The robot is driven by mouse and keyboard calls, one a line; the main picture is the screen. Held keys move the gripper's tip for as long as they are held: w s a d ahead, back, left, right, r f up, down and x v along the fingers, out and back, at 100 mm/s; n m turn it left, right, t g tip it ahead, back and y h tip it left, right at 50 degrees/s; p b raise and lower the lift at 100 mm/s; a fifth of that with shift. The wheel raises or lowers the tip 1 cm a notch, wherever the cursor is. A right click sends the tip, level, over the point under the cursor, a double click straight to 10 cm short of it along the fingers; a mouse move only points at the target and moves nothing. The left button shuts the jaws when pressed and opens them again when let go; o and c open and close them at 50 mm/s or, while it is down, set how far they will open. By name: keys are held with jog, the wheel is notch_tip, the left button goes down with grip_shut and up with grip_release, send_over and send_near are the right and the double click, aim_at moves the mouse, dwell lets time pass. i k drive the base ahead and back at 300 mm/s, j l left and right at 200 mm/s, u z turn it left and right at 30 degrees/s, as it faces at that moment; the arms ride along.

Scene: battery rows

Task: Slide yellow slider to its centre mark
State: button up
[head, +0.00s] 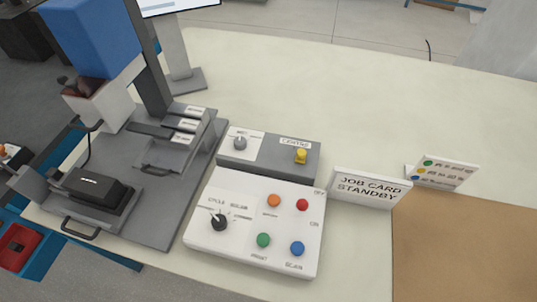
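The yellow slider (301,156) is a small knob on the right part of the raised grey panel (265,170) at the back of the white control box (205,232). A small white label (295,142) sits just behind it; its lettering is too small to read surely. I cannot make out the slider's track or a centre mark, so I cannot tell how it sits against the mark. My gripper does not show in the head view.
The control box also carries a grey knob (240,143), a black knob (220,222) and several coloured buttons. A blue-headed machine (90,35) stands left. A job card sign (368,187) stands right, near a brown mat (465,250). The table behind is clear.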

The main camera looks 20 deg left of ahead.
aim_at(301, 153)
jog(key=l+u, duration=0.1)
jog(key=u, duration=0.35)
jog(key=i+l+u, duration=0.15)
jog(key=u, duration=0.3)
jog(key=l+u, duration=0.1)
jog(key=u, duration=0.3)
jog(key=l+u, duration=0.15)
jog(key=u, duration=0.3)
